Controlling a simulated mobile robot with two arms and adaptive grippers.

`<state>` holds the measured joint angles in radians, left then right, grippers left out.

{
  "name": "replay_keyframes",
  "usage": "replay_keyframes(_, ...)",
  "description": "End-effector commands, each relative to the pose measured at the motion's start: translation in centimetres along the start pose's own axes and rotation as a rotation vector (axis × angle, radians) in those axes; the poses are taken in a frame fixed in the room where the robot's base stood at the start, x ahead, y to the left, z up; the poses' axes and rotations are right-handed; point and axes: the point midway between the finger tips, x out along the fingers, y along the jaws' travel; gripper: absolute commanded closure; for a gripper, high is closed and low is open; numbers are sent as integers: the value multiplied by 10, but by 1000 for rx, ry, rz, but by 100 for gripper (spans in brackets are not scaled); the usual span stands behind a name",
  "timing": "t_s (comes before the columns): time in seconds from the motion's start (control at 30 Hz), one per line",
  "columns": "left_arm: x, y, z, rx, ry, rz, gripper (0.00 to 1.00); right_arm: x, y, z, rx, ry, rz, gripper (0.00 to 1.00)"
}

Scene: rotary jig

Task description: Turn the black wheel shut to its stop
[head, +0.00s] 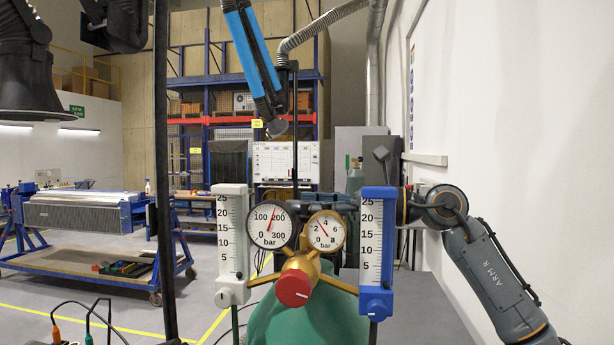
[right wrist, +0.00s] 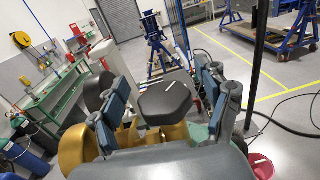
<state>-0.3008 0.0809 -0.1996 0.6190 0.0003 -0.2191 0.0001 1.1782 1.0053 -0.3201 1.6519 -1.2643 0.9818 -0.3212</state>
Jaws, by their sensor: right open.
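The black wheel (right wrist: 166,103) shows in the right wrist view as a dark, many-sided knob with a pale line on top, over brass-coloured parts. In the head view I cannot make it out behind the gauges. My right gripper (right wrist: 165,97) is open, with one blue-grey finger on each side of the wheel; I cannot tell whether either touches it. In the head view my right gripper (head: 337,207) is mostly hidden behind the gauges and the blue-framed scale; its arm comes in from the right. My left gripper is not in view.
Two round gauges, a left one (head: 270,225) and a right one (head: 326,231), stand above a red knob (head: 293,288). A white scale (head: 232,245) and a blue-framed scale (head: 376,250) flank them. A green cylinder (head: 335,318) is below. A wall (head: 520,130) is at right.

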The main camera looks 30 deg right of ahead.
Motion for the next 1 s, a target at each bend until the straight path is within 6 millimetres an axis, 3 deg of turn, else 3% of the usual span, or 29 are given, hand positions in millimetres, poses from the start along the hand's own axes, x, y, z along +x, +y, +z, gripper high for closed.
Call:
replay_keyframes(0.2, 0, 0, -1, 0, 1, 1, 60, 0, 1, 42, -2, -4, 1, 24)
replay_keyframes(0.43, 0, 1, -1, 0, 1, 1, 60, 0, 0, 73, -1, -3, 1, 24)
replay_keyframes(1.0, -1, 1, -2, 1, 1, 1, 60, 3, 0, 83, 3, 8, 6, 24)
